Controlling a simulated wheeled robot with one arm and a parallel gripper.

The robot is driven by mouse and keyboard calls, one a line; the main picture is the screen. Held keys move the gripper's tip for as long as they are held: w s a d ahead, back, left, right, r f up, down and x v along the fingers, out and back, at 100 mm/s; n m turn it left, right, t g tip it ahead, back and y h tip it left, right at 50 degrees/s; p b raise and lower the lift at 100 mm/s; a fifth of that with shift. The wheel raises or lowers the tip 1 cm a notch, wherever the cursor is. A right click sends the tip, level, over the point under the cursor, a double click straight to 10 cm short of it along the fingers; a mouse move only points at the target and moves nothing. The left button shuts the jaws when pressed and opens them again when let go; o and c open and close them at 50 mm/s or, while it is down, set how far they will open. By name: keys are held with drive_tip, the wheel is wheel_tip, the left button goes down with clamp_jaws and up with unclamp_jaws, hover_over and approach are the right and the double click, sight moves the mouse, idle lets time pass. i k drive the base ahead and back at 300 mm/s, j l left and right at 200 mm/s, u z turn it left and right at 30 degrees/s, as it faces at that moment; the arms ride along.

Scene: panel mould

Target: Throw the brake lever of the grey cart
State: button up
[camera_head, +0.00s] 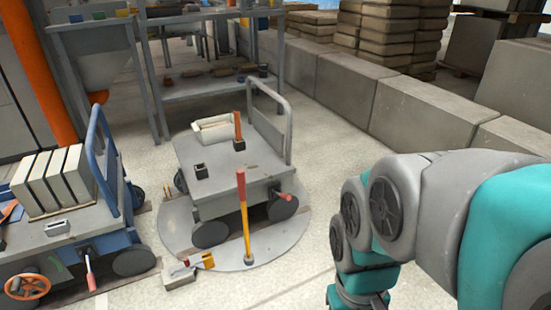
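The grey cart (212,183) stands on a round floor plate (170,228) in the middle of the view, with its grey push handle at the right end. A small red lever (286,196) sticks out low at its right side, by the wheel; it looks like the brake lever, but its base is hard to see. A taller red and yellow lever (244,215) rises from the round plate in front of the cart, leaning slightly left. My arm comes in from the right and runs down past the bottom edge. My gripper is out of view.
A blue cart (115,222) with pale blocks (55,178) stands at left; a red-handled lever (89,272) is on its side. A yellow-and-grey device (190,268) sits at the plate's front edge. A concrete block wall (400,110) runs behind. Floor between plate and arm is clear.

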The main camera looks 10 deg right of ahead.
sight(284, 195)
drive_tip(key=i+z, duration=0.25)
drive_tip(key=i, duration=0.25)
drive_tip(key=i+j+z, duration=0.1)
drive_tip(key=i+z, duration=0.15)
drive_tip(key=i, duration=0.2)
